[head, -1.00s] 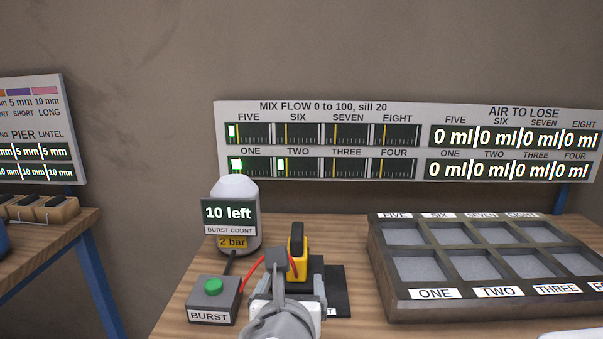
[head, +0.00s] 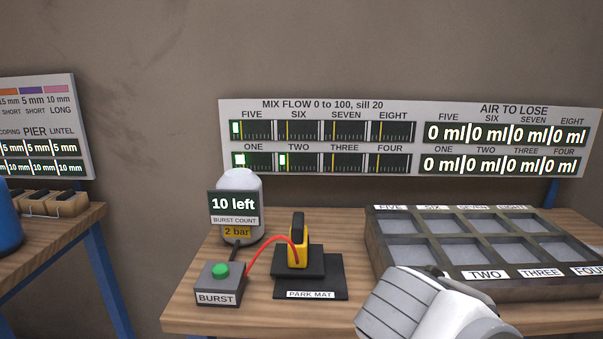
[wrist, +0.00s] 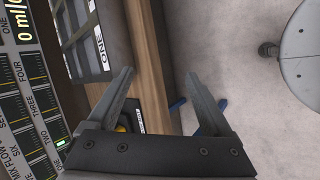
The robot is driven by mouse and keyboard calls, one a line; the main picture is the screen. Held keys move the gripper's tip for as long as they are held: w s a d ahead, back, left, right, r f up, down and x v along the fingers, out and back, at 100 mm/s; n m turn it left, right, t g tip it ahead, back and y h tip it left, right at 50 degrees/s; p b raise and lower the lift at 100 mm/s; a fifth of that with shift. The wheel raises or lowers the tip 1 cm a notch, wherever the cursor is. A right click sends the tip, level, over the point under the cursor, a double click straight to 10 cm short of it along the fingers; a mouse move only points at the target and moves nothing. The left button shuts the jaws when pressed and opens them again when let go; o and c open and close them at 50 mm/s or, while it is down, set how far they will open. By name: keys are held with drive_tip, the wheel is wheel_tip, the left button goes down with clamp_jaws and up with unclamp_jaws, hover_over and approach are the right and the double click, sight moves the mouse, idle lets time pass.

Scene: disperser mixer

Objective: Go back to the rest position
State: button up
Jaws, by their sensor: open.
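My gripper (wrist: 159,74) is open in the wrist view, with its two fingers spread and nothing between the tips. In the head view part of my arm (head: 430,308) covers the front left corner of the compartment tray; the fingers cannot be made out there. The yellow and black tool (head: 298,246) stands upright on the park mat (head: 318,287), apart from my arm. A red hose (head: 262,241) runs from it to the burst box. A small yellow patch (wrist: 120,128) shows by the gripper's left finger in the wrist view.
The compartment tray (head: 372,240) stands at the right of the wooden bench. The burst box (head: 217,291) with its green button and the white bottle (head: 240,181) stand at the left. A display board (head: 415,106) is behind. Another bench (head: 60,228) stands at far left.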

drive_tip(key=s+a+m+g+y, duration=0.15)
drive_tip(key=s+m+y, duration=0.3)
drive_tip(key=m, duration=0.85)
wheel_tip(320, 180, up, 20)
drive_tip(key=p, duration=1.9)
drive_tip(key=shift+s+a, duration=0.25)
drive_tip(key=shift+f+t, duration=0.15)
drive_tip(key=shift+t, duration=0.1)
drive_tip(key=c, duration=0.5)
drive_tip(key=shift+d, duration=0.2)
drive_tip(key=shift+c, duration=0.2)
